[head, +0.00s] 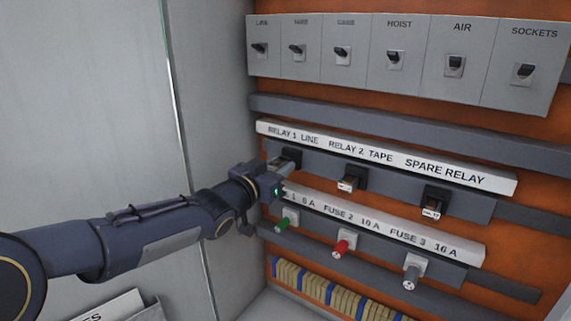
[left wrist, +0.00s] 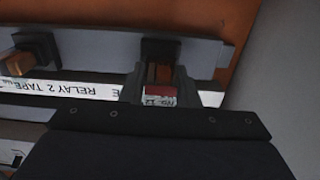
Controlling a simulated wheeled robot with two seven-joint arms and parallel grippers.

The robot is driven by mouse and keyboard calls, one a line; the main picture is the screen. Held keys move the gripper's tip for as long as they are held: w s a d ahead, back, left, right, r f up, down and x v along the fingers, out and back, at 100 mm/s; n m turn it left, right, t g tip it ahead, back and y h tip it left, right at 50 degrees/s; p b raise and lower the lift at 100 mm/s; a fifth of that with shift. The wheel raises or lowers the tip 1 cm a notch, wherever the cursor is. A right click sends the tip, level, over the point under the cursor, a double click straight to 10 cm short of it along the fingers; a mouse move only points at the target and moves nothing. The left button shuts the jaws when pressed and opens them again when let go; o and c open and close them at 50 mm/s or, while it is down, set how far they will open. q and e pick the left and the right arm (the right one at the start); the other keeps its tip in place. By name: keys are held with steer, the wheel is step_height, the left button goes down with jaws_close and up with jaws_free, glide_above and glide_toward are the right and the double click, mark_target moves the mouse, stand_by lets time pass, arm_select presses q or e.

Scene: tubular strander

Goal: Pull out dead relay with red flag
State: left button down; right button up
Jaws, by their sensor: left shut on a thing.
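My left gripper (head: 279,170) is at the RELAY 1 LINE position, in front of its black socket (head: 291,155). In the left wrist view, the gripper (left wrist: 159,88) is shut on a relay (left wrist: 160,98) with a red flag and a small printed label. The relay lies in line with the black socket (left wrist: 160,48). I cannot tell whether it is still seated there. In the head view the gripper mostly hides it. The relay 2 tape relay (head: 348,183) and the spare relay (head: 432,208) sit in their own sockets. My right gripper is out of view.
A white label strip (head: 390,157) runs above the relays. Below are a fuse label strip (head: 380,228) and green (head: 283,224), red (head: 341,247) and grey (head: 411,277) fuses. Switches (head: 400,60) line the top. A cabinet wall (head: 215,90) stands close on the left.

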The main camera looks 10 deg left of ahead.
arm_select(q)
steer(key=shift+v, duration=2.3)
